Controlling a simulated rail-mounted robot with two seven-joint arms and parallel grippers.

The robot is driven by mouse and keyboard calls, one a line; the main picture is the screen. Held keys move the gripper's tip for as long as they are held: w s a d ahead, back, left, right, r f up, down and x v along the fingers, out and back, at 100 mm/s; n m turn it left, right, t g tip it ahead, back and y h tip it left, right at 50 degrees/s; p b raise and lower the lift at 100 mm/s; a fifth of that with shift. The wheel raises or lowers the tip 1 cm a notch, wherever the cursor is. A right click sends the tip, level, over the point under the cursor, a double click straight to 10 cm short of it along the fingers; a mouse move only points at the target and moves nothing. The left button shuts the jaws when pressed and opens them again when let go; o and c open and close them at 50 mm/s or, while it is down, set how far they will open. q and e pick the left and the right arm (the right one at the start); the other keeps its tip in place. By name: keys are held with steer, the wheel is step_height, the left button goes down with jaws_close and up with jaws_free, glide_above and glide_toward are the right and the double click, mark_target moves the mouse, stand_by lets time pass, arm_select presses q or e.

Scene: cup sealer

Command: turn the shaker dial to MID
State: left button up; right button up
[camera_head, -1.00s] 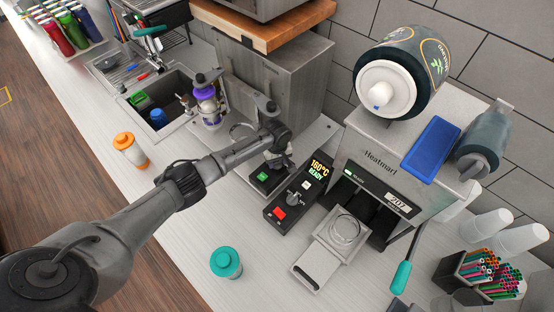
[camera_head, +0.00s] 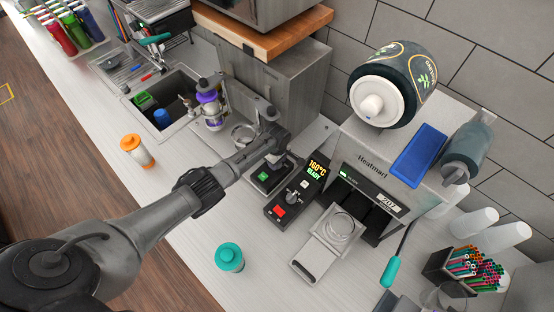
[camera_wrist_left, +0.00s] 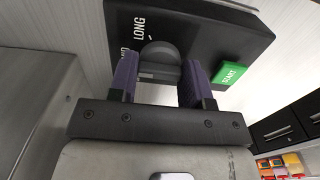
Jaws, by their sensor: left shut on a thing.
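The shaker's black control panel (camera_head: 264,178) has a green START button (camera_wrist_left: 231,73). Its grey round dial (camera_wrist_left: 160,55) shows in the left wrist view, with LONG printed beside it and a second label, partly hidden, that reads like MID. My left gripper (camera_head: 282,161) is at this panel. In the left wrist view its two purple-padded fingers (camera_wrist_left: 158,82) are shut on the dial, one on each side. I cannot tell exactly which label the dial points at. My right gripper is not in view.
The sealer's control box (camera_head: 297,193), reading 160°C READY, stands just right of the shaker panel. The sealer (camera_head: 364,158) is farther right. A teal-lidded shaker (camera_head: 229,257) and an orange-lidded one (camera_head: 131,143) stand on the counter. The counter front is mostly clear.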

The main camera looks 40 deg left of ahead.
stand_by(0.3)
arm_select(q)
steer(key=o, duration=0.9)
step_height(320, 180, up, 14)
steer(key=shift+f, duration=0.1)
stand_by(0.7)
